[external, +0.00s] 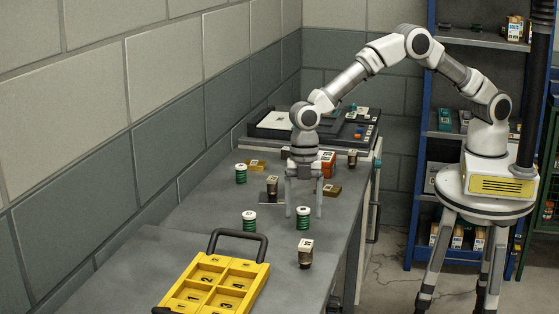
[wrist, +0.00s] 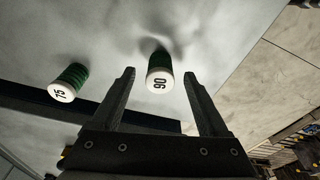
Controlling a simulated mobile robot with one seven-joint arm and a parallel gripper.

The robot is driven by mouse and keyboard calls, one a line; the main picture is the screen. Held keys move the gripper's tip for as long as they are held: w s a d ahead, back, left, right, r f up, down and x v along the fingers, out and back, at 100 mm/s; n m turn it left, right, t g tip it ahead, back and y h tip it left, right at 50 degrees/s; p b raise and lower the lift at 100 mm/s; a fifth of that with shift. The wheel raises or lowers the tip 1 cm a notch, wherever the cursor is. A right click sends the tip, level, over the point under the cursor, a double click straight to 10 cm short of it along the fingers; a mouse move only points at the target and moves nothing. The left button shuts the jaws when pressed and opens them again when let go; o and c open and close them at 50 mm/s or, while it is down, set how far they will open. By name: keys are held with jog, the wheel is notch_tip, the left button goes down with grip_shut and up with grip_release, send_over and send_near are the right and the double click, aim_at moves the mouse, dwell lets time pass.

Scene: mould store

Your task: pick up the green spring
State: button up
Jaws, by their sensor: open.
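Several green springs with white tops stand on the grey bench. One green spring (external: 303,219) is below and between my gripper's fingers in the external view. In the wrist view a green spring marked 90 (wrist: 159,72) sits between the fingertips. Another green spring (external: 249,222) stands to its left, and a third green spring (external: 241,174) stands farther back. The wrist view also shows a spring marked 75 (wrist: 67,82), left of the fingers. My gripper (external: 304,214) points down, open and empty; whether its fingers touch the spring cannot be told.
A yellow numbered tray (external: 262,285) with a black handle lies at the front. Dark capped cylinders stand nearby, one at the front right (external: 306,258) and one behind (external: 272,188). A brass block (external: 332,191) and an orange block (external: 327,158) lie farther back, before a dark machine (external: 275,125).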

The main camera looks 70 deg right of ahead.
jog(key=shift+a+f, duration=0.1)
jog(key=shift+f, duration=0.55)
grip_shut()
jog(key=shift+r, duration=0.1)
